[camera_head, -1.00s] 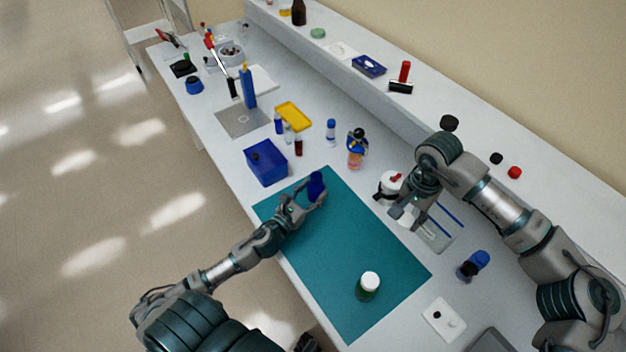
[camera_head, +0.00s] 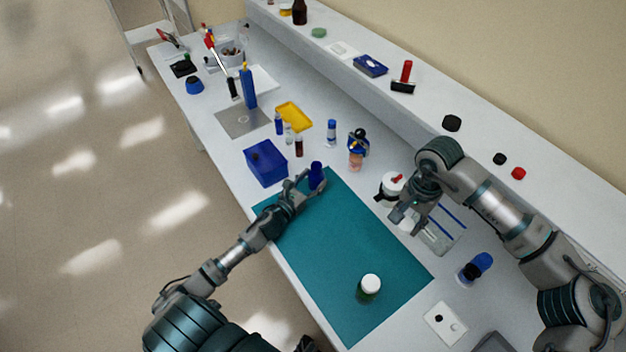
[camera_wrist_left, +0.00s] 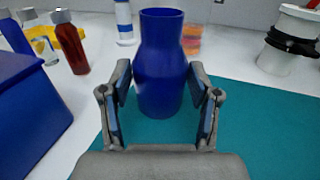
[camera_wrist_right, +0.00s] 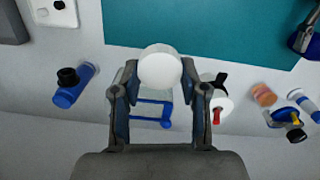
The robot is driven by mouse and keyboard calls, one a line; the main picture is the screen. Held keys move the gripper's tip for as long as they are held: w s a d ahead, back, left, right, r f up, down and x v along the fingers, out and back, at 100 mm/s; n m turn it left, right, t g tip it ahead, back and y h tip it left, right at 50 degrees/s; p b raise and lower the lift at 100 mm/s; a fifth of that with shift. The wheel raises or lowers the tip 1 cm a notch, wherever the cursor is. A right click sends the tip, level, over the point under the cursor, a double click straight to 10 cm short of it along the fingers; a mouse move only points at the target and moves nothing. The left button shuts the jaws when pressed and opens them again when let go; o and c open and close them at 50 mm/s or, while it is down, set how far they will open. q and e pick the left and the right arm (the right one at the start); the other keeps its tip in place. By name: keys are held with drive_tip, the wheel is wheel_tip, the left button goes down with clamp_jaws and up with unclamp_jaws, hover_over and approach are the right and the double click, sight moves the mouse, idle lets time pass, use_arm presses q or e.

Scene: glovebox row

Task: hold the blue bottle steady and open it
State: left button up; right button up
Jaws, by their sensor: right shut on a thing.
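The blue bottle (camera_head: 316,176) stands upright near the far left corner of the teal mat. In the left wrist view the bottle (camera_wrist_left: 161,65) shows a plain blue rim and no cap. My left gripper (camera_head: 301,181) is open, its fingers spread at the near side of the bottle, with gaps on both sides. My right gripper (camera_wrist_right: 160,88) is shut on a round white cap (camera_wrist_right: 160,66), held right of the mat, well apart from the bottle. The right fingers partly hide the cap in the head view.
A green jar with a white lid (camera_head: 369,287) stands on the teal mat (camera_head: 345,235). A blue box (camera_head: 265,163) and small vials (camera_head: 298,146) are near the bottle. A white tub (camera_head: 391,187) stands beside my right gripper. The mat's middle is clear.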

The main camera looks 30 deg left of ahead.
use_arm(q)
drive_tip(key=shift+o, duration=1)
drive_tip(key=shift+s, duration=0.1)
